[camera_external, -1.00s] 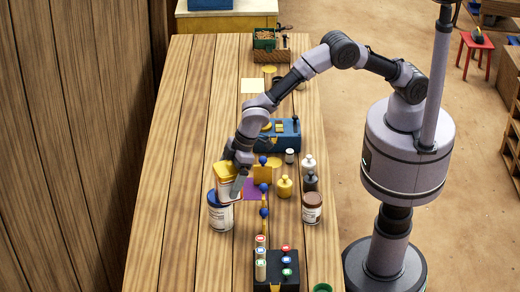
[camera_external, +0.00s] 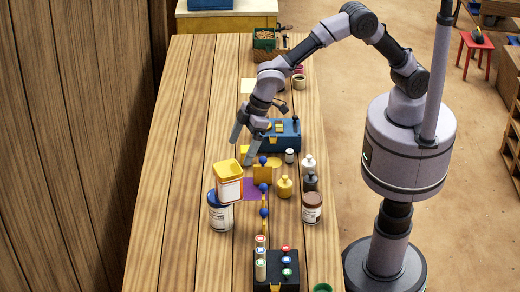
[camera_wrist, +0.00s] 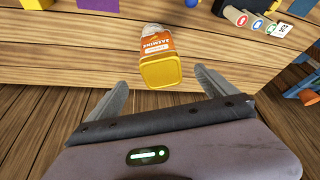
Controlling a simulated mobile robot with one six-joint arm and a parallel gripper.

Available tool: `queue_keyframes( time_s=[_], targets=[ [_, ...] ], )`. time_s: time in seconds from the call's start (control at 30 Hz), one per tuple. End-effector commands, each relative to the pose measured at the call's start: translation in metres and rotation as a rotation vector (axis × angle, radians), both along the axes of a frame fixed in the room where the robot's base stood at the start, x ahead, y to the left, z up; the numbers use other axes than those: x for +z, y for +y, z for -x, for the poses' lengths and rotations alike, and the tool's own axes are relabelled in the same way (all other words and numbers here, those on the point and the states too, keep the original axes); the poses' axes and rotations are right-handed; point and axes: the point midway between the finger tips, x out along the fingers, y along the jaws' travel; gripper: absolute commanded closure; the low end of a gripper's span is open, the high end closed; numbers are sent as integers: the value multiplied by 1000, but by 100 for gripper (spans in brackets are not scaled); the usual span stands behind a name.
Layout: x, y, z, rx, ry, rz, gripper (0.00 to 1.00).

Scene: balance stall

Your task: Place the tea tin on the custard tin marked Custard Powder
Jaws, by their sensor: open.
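The tea tin (camera_external: 230,190), orange and white with a yellow lid, rests on top of a white tin with a blue rim (camera_external: 219,222). It sits off-centre to the right and looks slightly tilted. In the wrist view the tea tin (camera_wrist: 160,45) shows a label reading Jasmine, ahead of my fingers. A second tin, white with a brown lid (camera_external: 312,213), stands to the right on the table. I cannot read either lower tin's label, so which is Custard Powder is unclear. My gripper (camera_external: 243,148) is open and empty, above and behind the tea tin, apart from it.
A row of blue-knobbed posts (camera_external: 264,188) stands just right of the stack. A yellow bottle (camera_external: 284,188), other small bottles and a blue box (camera_external: 283,134) are close by. A black rack with capped tubes (camera_external: 277,272) is in front. The table's left side is clear.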

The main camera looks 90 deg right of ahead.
Motion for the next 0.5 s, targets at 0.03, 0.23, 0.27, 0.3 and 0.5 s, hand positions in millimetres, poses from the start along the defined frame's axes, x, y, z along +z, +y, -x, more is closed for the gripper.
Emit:
queue_keyframes(
  time_s=[0.03,0.23,0.27,0.3,0.5],
  targets=[
    [9,-6,3,-14,-3,-6,4],
    [118,-96,87,-242,-13,-106,4],
    [133,-112,110,-291,-13,-129,4],
    [149,-131,143,-353,-15,-159,4],
    [159,-185,291,-609,-24,-297,4]
  ],
)
